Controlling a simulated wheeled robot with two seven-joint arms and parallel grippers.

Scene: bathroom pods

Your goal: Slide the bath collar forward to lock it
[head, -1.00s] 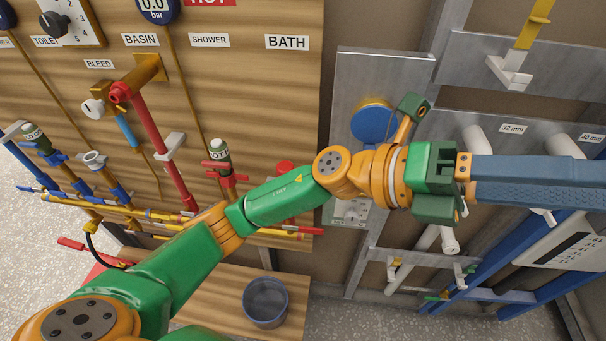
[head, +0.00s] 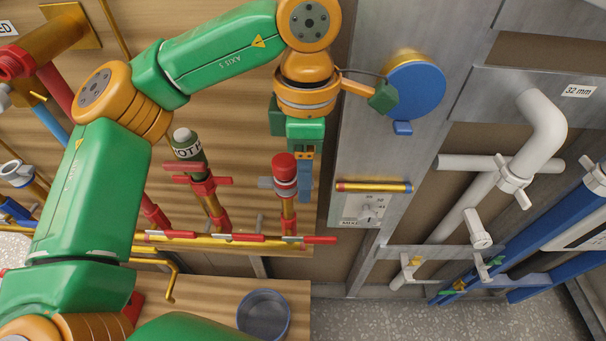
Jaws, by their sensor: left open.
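The bath fitting stands near the lower middle of the head view, with a red cap (head: 284,166) on top. A grey collar (head: 286,186) with a small grey tab on its left sits just under the cap, above a red and brass pipe. My left gripper (head: 304,188) points down just to the right of the collar. Its blue fingers show nearly edge-on and hold nothing visible. I cannot tell whether they touch the collar. My right gripper is not in view.
A green-bodied fitting with red handles (head: 189,150) stands to the left. A brass rail with red levers (head: 235,237) runs below. A mixer plate (head: 364,208) and blue disc (head: 416,90) are on the right. A blue-grey bucket (head: 264,314) stands on the lower wooden shelf.

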